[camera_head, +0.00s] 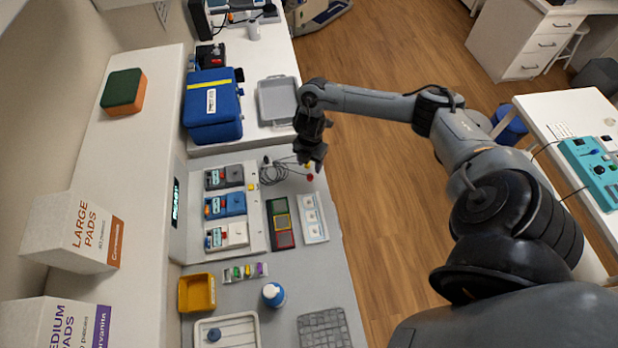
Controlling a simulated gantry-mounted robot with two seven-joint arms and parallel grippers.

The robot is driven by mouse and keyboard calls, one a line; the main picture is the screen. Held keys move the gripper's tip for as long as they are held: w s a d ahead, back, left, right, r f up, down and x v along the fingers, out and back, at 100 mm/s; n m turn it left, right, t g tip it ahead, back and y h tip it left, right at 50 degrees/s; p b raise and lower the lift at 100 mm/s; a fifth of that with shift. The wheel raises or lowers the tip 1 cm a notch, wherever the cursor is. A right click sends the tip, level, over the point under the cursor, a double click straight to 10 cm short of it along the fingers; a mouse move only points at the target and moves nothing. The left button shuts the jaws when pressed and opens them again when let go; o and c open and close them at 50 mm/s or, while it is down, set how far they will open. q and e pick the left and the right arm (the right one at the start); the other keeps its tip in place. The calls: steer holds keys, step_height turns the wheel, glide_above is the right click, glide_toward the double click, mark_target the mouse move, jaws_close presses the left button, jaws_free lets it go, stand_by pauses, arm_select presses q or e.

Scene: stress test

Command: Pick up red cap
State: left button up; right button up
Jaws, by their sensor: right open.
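A small red cap (309,177) lies on the grey bench top near its right edge, at the end of thin dark cables. My right gripper (316,165) points down just above and beside the red cap, and partly covers the area around it. It is open, and I see nothing between its fingers. At this size I cannot tell whether a finger touches the cap. My left gripper is not in view.
Grey cables (276,170) lie just left of the gripper. A white card (313,218) and a dark tray with coloured panels (281,224) lie below it. A blue case (212,105) and a grey tray (277,101) stand behind.

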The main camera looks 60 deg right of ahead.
mark_target(310, 175)
steer(key=shift+s+a+f, duration=0.1)
steer(key=shift+f, duration=1.45)
steer(key=shift+s+a+f, duration=0.1)
steer(key=shift+f, duration=1.45)
steer(key=c, duration=0.9)
